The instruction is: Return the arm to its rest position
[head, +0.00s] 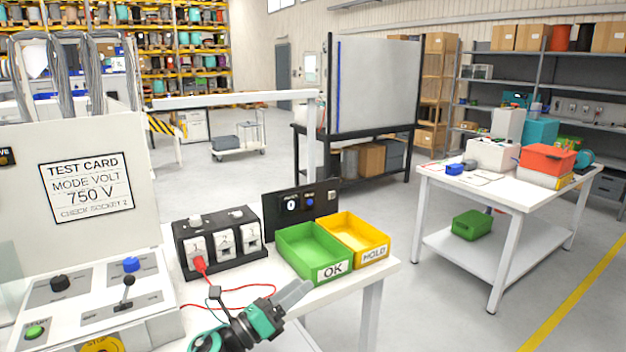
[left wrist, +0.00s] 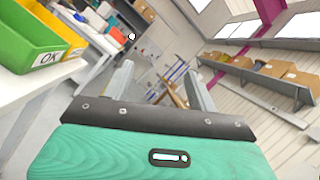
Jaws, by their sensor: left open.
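My left gripper (head: 293,296) reaches in at the bottom of the head view, just in front of the table edge below the green OK bin. In the left wrist view its two fingers (left wrist: 160,88) stand apart with nothing between them, so it is open and empty. The green OK bin (head: 314,251) and the yellow HOLD bin (head: 354,237) stand side by side on the table and look empty in the head view. The green bin also shows at the upper left of the left wrist view (left wrist: 22,45). My right gripper is in neither view.
A black socket block (head: 220,244) with a red plug (head: 200,266) and red lead stands left of the bins. A test panel (head: 85,195) with a card and a control box (head: 110,290) fill the left. Open floor (head: 430,310) lies right of the table, before another white table (head: 500,187).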

